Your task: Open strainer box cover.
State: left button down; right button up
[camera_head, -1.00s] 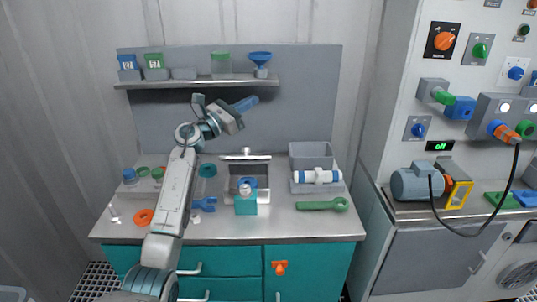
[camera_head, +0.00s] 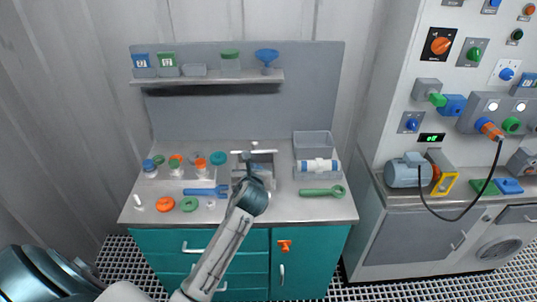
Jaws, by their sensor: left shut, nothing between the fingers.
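My left arm comes up from the bottom. Its gripper (camera_head: 248,164) is at the sink-like basin (camera_head: 262,158), partly hidden behind my dark wrist. It looks shut, with nothing seen in it. No part is clearly recognisable as the strainer box or its cover. My wrist and gripper hide much of the basin and the counter in front of it. A white cylinder with blue ends (camera_head: 319,166) lies in a grey tray to the right of the basin. My right gripper is not in view.
A blue wrench (camera_head: 205,191), orange ring (camera_head: 165,204) and green ring (camera_head: 190,204) lie left on the counter, with several small jars behind. A green spanner (camera_head: 322,192) lies right. A shelf (camera_head: 205,80) hangs behind. A pump (camera_head: 405,172) stands on the right bench.

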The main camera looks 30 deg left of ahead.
pick_arm(q)
jog(key=p+x, duration=0.2)
jog(key=x, duration=0.8)
jog(key=shift+f, duration=0.35)
jog(key=shift+d, duration=0.15)
